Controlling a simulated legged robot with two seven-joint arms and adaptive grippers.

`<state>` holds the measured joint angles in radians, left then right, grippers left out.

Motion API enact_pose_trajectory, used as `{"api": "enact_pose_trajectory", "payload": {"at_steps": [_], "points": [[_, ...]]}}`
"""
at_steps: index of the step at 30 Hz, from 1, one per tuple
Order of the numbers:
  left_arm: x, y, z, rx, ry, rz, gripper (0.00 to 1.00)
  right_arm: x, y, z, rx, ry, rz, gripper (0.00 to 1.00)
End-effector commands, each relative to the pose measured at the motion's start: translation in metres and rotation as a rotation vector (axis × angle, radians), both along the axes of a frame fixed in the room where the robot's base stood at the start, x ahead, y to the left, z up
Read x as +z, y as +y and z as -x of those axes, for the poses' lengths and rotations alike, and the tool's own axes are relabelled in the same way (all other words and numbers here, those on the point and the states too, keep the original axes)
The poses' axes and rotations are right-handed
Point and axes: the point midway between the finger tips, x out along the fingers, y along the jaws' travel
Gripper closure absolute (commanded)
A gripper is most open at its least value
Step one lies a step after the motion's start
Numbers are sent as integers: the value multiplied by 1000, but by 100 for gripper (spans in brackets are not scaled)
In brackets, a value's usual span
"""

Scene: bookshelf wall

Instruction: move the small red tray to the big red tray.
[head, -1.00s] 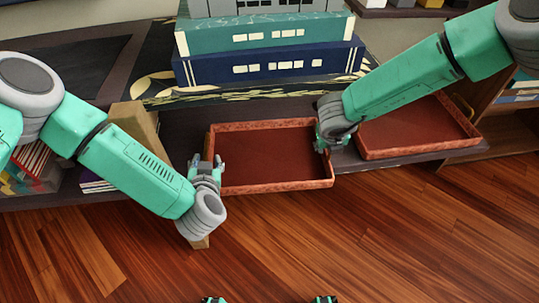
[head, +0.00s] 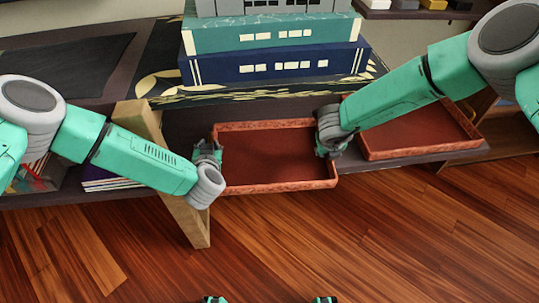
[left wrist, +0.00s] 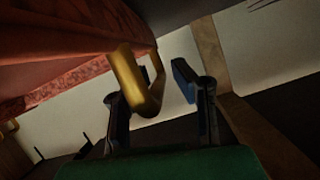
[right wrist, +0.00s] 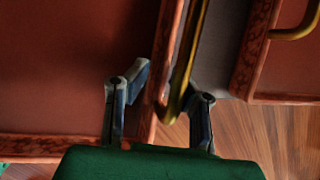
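A red tray (head: 275,187) with a marbled rim lies in the middle of the head view, at the shelf's front edge. My left gripper (head: 207,152) is at its left end. In the left wrist view my open left fingers (left wrist: 160,85) stand either side of a brass handle (left wrist: 130,78). My right gripper (head: 325,146) is at the tray's right end. In the right wrist view my open right fingers (right wrist: 170,95) straddle the tray's end wall and brass handle (right wrist: 187,60). A second red tray (head: 425,153) lies to the right, partly behind my right arm.
Large blue (head: 270,66) and green (head: 270,35) books are stacked behind the middle tray. A wooden upright (head: 195,225) stands at the left, behind my left wrist. The wood floor (head: 330,235) in front is clear. Only a narrow gap separates the trays.

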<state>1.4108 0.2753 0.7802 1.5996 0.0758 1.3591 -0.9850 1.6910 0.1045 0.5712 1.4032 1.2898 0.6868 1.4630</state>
Motion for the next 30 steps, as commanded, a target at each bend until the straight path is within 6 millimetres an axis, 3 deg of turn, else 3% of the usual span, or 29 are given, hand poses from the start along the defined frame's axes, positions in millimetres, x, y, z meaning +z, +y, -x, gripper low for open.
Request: {"api": "enact_pose_trajectory", "payload": {"at_steps": [17,30], "points": [[7,-1,-1,-1,-5,1,100,6,0,0,3,0,0,100],[46,-2,-1,-2,-6,2,100,44,1,0,5,0,0,100]]}}
